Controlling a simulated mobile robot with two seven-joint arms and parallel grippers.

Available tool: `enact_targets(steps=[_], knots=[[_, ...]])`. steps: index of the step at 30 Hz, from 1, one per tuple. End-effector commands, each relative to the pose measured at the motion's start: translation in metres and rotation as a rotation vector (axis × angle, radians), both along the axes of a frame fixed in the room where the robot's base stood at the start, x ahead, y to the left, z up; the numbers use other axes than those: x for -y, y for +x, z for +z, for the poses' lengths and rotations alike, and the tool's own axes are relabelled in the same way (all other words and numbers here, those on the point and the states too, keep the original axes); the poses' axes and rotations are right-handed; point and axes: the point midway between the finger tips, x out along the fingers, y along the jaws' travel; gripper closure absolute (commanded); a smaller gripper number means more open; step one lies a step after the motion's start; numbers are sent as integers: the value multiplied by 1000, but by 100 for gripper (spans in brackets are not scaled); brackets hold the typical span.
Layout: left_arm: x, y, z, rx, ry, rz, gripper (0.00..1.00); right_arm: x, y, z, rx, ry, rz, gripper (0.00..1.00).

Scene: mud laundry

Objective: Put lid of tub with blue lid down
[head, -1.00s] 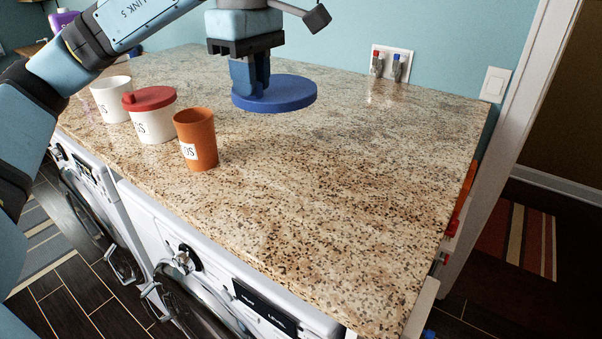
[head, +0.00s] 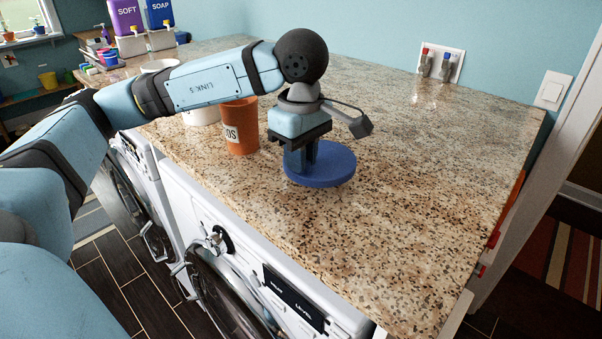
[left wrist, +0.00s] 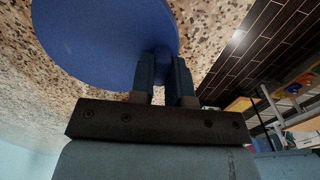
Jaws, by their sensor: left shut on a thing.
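The round blue lid (head: 332,168) is at or just above the granite counter, right of the orange tub; I cannot tell whether it touches the counter. It also shows large in the left wrist view (left wrist: 100,40). My left gripper (head: 299,162) points down and is shut on the lid, near its left side in the head view. In the left wrist view its fingers (left wrist: 165,62) meet at the lid's edge. No tub shows under the lid. My right gripper is not in view.
The orange tub (head: 240,130) stands left of the lid. Two white tubs, one (head: 203,116) beside the orange tub and one (head: 158,65) farther back, are partly hidden by my arm. The counter (head: 430,170) is clear to the right. Purple and blue soap containers (head: 127,18) stand at the back left.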

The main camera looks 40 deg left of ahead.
Motion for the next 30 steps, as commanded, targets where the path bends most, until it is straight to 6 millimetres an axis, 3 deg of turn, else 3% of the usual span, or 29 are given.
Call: enact_targets(steps=[7, 19, 20, 23, 30], knots=[[0, -1, -35, -3, 1, 0, 100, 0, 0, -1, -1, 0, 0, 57], [0, 0, -44, -1, 0, 0, 100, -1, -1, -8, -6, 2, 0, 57], [0, 0, -43, -1, 0, 0, 82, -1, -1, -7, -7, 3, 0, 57], [0, 0, -42, -1, 0, 0, 59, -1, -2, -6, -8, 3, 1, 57], [0, 0, -41, -1, 0, 0, 59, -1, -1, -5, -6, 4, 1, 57]])
